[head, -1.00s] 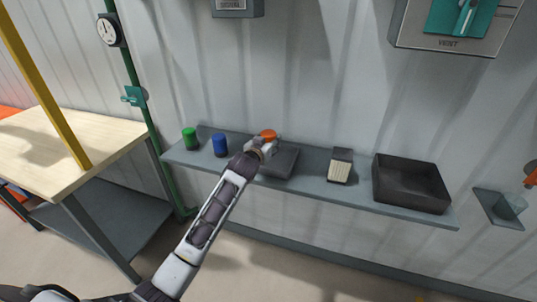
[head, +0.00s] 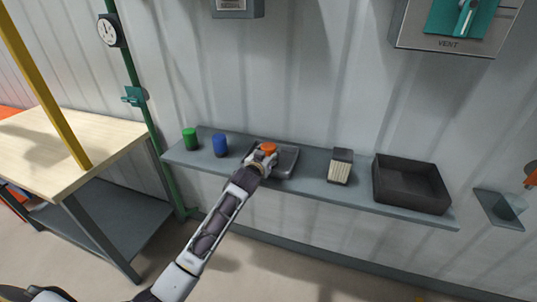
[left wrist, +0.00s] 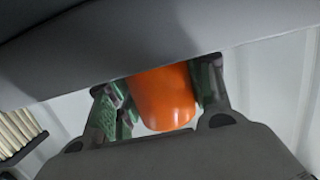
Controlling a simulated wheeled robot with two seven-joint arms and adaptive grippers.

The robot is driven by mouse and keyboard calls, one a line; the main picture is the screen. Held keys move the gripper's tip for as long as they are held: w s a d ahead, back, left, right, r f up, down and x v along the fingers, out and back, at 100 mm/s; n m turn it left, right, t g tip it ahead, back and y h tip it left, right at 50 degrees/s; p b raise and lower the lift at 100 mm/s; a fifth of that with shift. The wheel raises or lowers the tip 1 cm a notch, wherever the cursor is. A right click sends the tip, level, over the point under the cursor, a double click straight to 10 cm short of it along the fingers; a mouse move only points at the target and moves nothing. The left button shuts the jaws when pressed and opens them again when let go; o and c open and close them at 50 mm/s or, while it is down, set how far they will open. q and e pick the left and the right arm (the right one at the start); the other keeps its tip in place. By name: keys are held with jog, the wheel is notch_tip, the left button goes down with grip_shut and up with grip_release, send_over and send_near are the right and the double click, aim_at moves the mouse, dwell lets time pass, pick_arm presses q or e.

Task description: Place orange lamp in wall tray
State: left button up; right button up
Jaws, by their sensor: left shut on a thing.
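The orange lamp (head: 269,148) is a small cylinder held in my left gripper (head: 265,155). In the left wrist view the lamp (left wrist: 163,98) sits between the green-padded fingers of the left gripper (left wrist: 160,103), which is shut on it. A shallow dark grey tray (head: 290,158) lies on the wall shelf, and the lamp is at its left part as seen from the head. The gripper hides part of the tray and the lamp's lower end, so I cannot tell whether the lamp touches it. My right gripper is not in view.
On the shelf (head: 311,190) stand a green cylinder (head: 190,139) and blue cylinder (head: 220,145) to the left. A cream ribbed block (head: 340,167) and deep black bin (head: 411,185) stand to the right. A wooden table (head: 65,150) is at left.

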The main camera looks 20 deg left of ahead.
pick_arm(q)
jog(key=shift+f, duration=0.1)
dwell(0.3)
jog(key=o, duration=1.1)
jog(key=shift+s+a+r+b, duration=0.1)
jog(key=shift+s+r, duration=0.35)
jog(key=shift+s, duration=1.5)
jog(key=shift+s+a+r+b, duration=0.1)
jog(key=shift+s+r, duration=0.3)
jog(key=shift+s, duration=1.6)
jog(key=shift+s+a+r+b, duration=0.1)
jog(key=shift+s+r, duration=0.35)
jog(key=shift+s, duration=1.5)
